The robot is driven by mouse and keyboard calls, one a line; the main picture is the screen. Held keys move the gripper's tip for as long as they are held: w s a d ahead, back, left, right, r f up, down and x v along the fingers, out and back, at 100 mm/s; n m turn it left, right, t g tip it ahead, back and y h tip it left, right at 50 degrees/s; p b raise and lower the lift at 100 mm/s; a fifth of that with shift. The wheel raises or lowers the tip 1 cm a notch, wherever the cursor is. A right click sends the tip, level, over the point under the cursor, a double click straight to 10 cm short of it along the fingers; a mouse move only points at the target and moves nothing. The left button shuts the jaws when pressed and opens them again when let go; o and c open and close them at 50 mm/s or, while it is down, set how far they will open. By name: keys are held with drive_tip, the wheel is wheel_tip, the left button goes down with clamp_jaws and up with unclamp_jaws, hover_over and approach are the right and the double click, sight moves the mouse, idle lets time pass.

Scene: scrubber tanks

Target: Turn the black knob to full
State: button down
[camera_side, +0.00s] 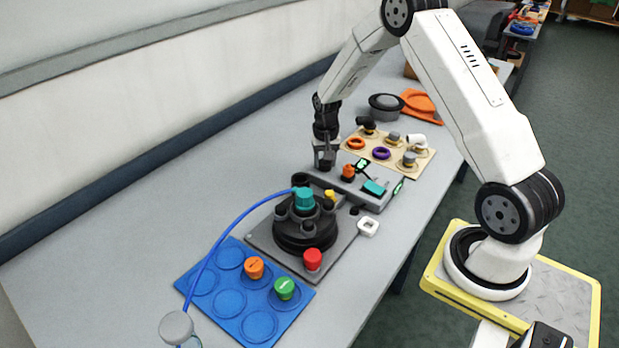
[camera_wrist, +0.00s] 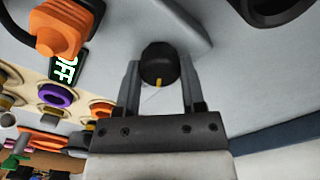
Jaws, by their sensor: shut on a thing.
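The black knob (camera_wrist: 159,66) is round with a yellow pointer mark that faces my gripper's palm in the wrist view. It sits at the end of a grey control panel (camera_side: 387,203). My gripper (camera_wrist: 160,82) is shut on the knob, with one finger on each side of it.
The panel also bears an orange knob (camera_side: 348,171) and a teal switch (camera_side: 374,187). A dark round device (camera_side: 304,232) stands in front. The table's left side is clear.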

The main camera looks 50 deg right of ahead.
sight(324, 163)
idle(0.4)
drive_tip(key=shift+c, duration=1)
unclamp_jaws()
drive_tip(key=shift+r, duration=0.1)
drive_tip(key=shift+r, duration=3.8)
drive_tip(key=shift+s+a+r, duration=0.1)
drive_tip(key=shift+a, duration=0.3)
drive_tip(key=s+a+r+n+t, duration=0.2)
drive_tip(key=s+a+n, duration=0.7)
drive_tip(key=s+a, duration=0.7)
drive_tip(key=a+r, duration=0.1)
drive_tip(key=a, duration=0.1)
drive_tip(key=shift+a+r+t, duration=0.25)
drive_tip(key=shift+a+t, duration=0.05)
drive_tip(key=shift+a, duration=0.05)
